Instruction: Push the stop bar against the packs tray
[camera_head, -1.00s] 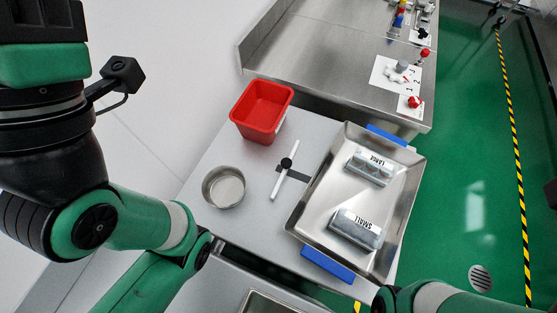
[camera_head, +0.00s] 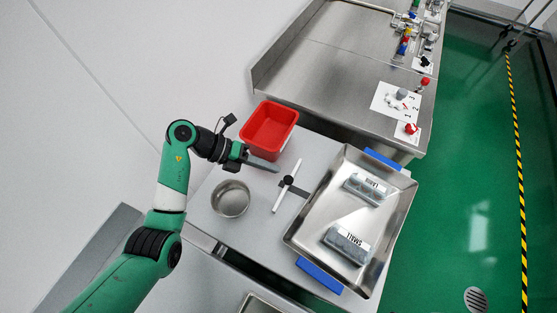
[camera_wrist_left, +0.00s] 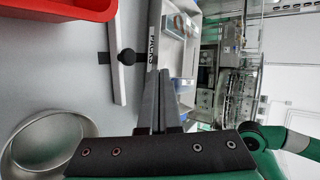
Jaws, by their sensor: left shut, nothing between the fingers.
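The stop bar is a thin white bar (camera_head: 278,199) with a black knob (camera_head: 288,180) over a dark strip, on the grey table. The packs tray (camera_head: 298,228) is a shallow steel tray to its right, with a gap between them. Packs labelled LARGE (camera_head: 366,188) and SMALL (camera_head: 347,244) lie in it. My left gripper (camera_head: 276,167) is shut and empty, near the bar's far end and beside the red bin. In the left wrist view its fingers (camera_wrist_left: 161,88) show in front of the tray's PACKS-labelled wall (camera_wrist_left: 152,45), with the white bar (camera_wrist_left: 119,75) left of them.
A red bin (camera_head: 269,128) stands behind my left gripper. A round steel bowl (camera_head: 231,199) sits left of the bar. Blue handles (camera_head: 320,275) stick out at the tray's ends. A steel counter (camera_head: 335,60) with fittings lies beyond the table.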

